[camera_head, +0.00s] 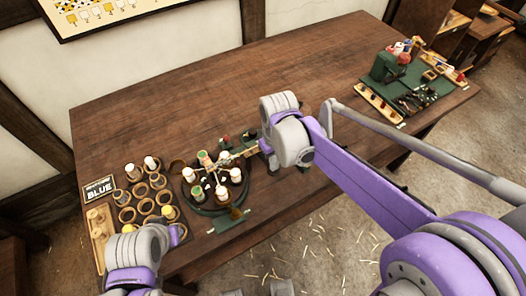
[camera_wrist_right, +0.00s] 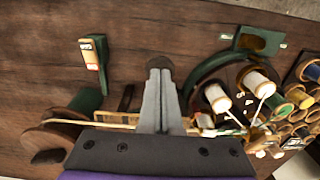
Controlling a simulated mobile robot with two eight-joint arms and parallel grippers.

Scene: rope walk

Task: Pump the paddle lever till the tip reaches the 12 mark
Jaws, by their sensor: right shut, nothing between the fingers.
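My right gripper (camera_wrist_right: 160,73) is shut and empty, with its fingertips at a dark rounded piece (camera_wrist_right: 160,63) in the right wrist view; I cannot tell whether they touch or whether this is the paddle. A small green upright with a white and red label (camera_wrist_right: 94,56) stands apart from the fingers; its marks are too small to read. A ring-shaped machine with spools (camera_wrist_right: 255,82) stands beside the fingers. In the head view, my right gripper (camera_head: 258,149) is just right of this machine (camera_head: 187,193). My left wrist shows at bottom left, its fingers hidden.
A brown wheel (camera_wrist_right: 45,140) and thin yellow rods (camera_wrist_right: 95,122) lie near my right gripper. A green board with tools (camera_head: 408,95) lies far right. The back middle table (camera_head: 220,85) is clear.

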